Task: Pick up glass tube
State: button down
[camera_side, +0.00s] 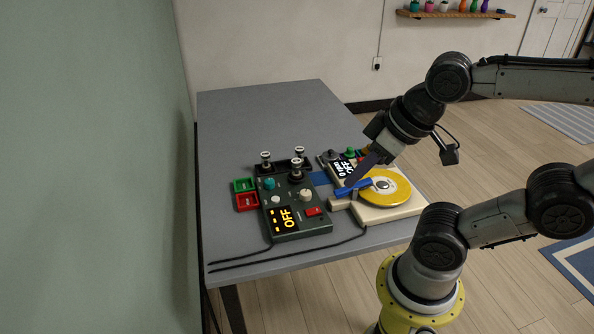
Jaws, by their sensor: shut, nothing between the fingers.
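I cannot make out a glass tube in the side view; a clear one could be too small to tell or hidden by my gripper. My gripper (351,183) points down and to the left, over the cream device (405,208) with the round yellow disc (384,187). It is shut, with nothing seen held in it. A blue bar (345,191) lies right at the fingertips, by the left edge of the disc. I cannot tell whether the fingers touch it.
A dark green control box (287,197) with a lit "OFF" display stands left of the cream device. Behind it is a black rack (277,169) with three upright silver-topped pieces. Green (243,185) and red (247,202) trays sit at left. The grey table's (270,110) far part is clear.

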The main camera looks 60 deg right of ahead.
jog(key=shift+c, duration=1.9)
grip_release()
